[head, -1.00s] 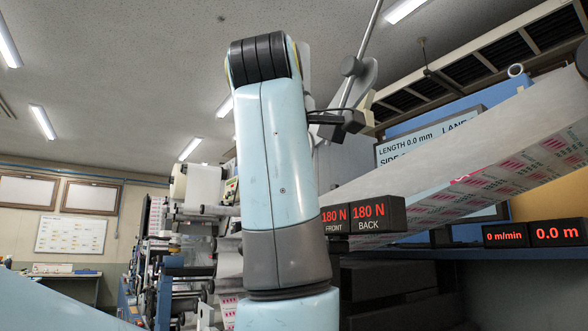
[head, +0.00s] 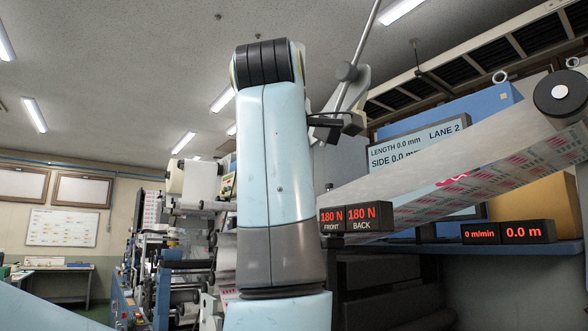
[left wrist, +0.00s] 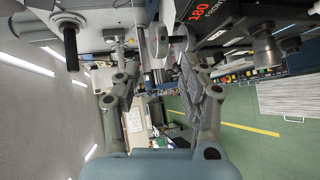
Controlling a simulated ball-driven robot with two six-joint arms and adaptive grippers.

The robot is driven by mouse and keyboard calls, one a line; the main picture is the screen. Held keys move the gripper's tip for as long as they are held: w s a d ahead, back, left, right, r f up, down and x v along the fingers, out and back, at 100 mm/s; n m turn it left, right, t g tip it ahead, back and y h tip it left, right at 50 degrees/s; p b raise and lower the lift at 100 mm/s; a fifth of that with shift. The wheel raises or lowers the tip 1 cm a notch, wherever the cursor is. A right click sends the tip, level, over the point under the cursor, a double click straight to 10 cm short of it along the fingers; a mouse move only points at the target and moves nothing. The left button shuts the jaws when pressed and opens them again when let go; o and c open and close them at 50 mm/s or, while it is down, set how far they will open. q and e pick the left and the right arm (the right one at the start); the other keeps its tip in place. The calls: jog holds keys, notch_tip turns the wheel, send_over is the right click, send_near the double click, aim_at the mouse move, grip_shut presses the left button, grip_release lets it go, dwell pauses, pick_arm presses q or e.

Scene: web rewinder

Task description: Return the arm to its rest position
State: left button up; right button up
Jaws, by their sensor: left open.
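My light blue left arm (head: 272,170) stands upright in the middle of the head view, with its dark-banded joint at the top. Its wrist parts show only partly behind it, and the fingers cannot be made out there. In the left wrist view, my left gripper (left wrist: 157,75) has its two grey fingers spread wide apart with nothing between them. My right gripper is in neither view.
The printed web (head: 470,165) slopes up rightward to a dark roller (head: 562,93). The tension display (head: 347,217) sits close right of my arm. A lane screen (head: 420,145) stands behind. The wrist view shows green floor (left wrist: 245,125) with a yellow line.

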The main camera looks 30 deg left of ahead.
pick_arm(q)
jog(key=shift+w, duration=0.1)
dwell(0.4)
jog(key=shift+w+f, duration=0.1)
jog(key=shift+f, duration=0.05)
